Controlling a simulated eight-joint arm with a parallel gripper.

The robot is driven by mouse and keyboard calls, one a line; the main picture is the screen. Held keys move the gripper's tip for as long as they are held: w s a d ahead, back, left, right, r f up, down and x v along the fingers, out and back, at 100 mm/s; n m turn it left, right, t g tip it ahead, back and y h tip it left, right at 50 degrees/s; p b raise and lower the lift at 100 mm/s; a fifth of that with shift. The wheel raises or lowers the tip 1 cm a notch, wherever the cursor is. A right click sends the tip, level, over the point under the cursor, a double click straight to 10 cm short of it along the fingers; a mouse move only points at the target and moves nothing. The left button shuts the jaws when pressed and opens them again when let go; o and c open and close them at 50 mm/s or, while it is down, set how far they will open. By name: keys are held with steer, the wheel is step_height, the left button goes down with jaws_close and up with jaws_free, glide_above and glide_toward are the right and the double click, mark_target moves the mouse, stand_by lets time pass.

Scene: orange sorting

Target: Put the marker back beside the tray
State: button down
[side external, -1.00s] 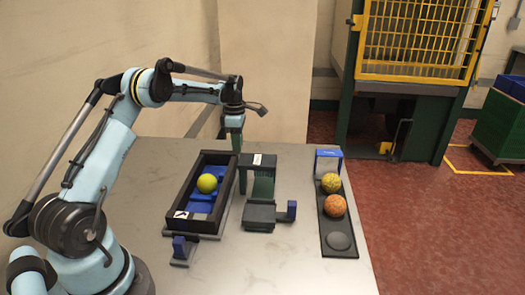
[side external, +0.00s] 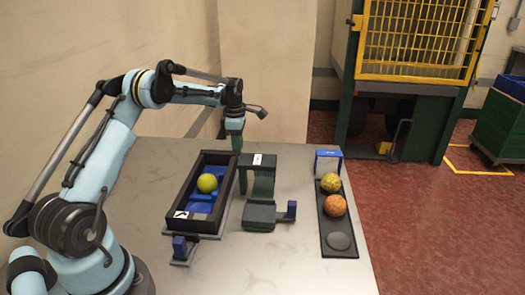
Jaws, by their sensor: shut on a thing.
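My gripper (side external: 233,143) points down at the far end of the dark open box, with green parts below the wrist. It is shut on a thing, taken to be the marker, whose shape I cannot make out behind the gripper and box. The dark box (side external: 194,225) has a blue inside and a yellow-green ball (side external: 207,183) in it. To the right lies a long black tray (side external: 345,252) with a yellow ball (side external: 331,183) and an orange ball (side external: 335,205) in its hollows. Its near hollow is empty.
A dark green stand (side external: 260,216) with a raised block (side external: 258,160) stands between box and tray. A blue block (side external: 179,246) is at the box's near end, and a blue arch (side external: 328,155) at the tray's far end. The table front (side external: 270,265) is clear.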

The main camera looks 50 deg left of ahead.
steer(key=shift+f, duration=0.25)
steer(key=shift+c, duration=2.2)
jaws_free()
steer(key=shift+r, duration=4.05)
